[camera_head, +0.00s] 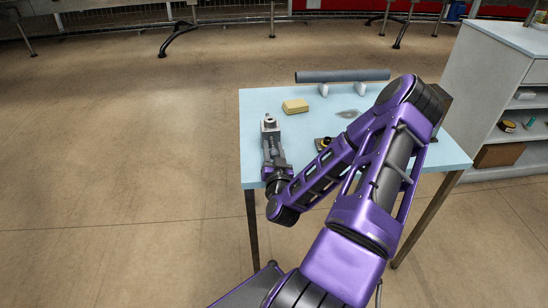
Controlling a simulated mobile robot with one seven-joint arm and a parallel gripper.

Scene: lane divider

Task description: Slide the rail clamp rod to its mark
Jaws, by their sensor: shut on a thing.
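My gripper (270,139) is at the left edge of the light blue table (262,101), reaching toward the back. It is shut on a small grey piece with a round top (269,120), which I take to be the rail clamp rod. The fingers and wrist hide its lower part, so I cannot tell whether it touches the table. I cannot make out a mark for it.
A long dark grey cylinder (342,75) lies on two white supports at the table's back. A yellow block (295,106) sits right of my gripper. A small dark item with a yellow part (324,143) is partly behind my arm. White shelving (492,75) stands to the right.

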